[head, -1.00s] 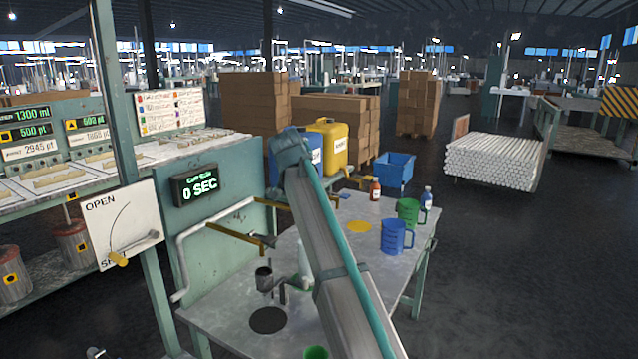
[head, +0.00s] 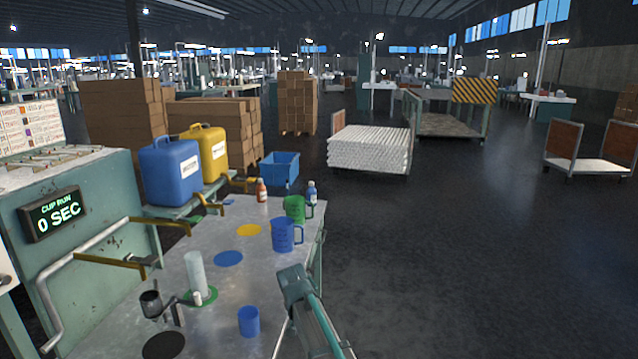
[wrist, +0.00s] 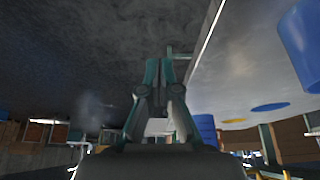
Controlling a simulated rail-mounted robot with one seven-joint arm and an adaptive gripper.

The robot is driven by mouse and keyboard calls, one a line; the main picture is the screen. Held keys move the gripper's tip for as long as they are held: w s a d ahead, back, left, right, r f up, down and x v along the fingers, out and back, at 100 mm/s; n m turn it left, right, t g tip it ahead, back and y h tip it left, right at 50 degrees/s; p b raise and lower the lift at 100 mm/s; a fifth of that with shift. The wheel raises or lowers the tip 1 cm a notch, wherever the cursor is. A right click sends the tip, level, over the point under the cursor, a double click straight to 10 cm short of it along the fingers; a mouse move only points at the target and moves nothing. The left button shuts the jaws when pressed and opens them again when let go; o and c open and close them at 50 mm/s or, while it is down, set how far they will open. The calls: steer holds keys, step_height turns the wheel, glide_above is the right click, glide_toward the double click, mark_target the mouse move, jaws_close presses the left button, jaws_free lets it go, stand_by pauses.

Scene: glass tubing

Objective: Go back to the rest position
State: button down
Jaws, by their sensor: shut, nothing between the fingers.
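My gripper (wrist: 167,66) shows in the wrist view with its two teal fingers close together and nothing between them. It points over dark floor, beside the edge of the grey table (wrist: 225,85). In the head view my arm rises beside the table's right edge, and I cannot make out the fingers there. A blue cup (head: 249,321) stands near the table's front right, close to my arm. A blue mug (head: 284,235) and a green mug (head: 296,208) stand farther back.
A clear cylinder (head: 196,275) stands on a green disc, beside a small dark cup (head: 151,304) on a stand. Blue (head: 164,170) and yellow (head: 208,152) canisters stand behind. A cart of white tubes (head: 369,149) is farther off.

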steer(key=s+d+f+n+g, duration=0.1)
steer(key=s+d+f+g, duration=0.1)
steer(key=s+d+f, duration=1.05)
steer(key=s+d+f+g, duration=0.3)
steer(key=s+d+f, duration=0.6)
steer(key=s, duration=0.6)
steer(key=s+f+g, duration=0.2)
steer(key=s+f, duration=0.4)
steer(key=s, duration=0.3)
steer(key=s+f+g, duration=0.2)
steer(key=s+f, duration=0.3)
steer(key=s, duration=0.5)
steer(key=s+f+g, duration=0.2)
steer(key=s+f, duration=0.4)
steer(key=s, duration=0.4)
steer(key=shift+d+f+g+y, duration=0.3)
steer(key=shift+d, duration=0.1)
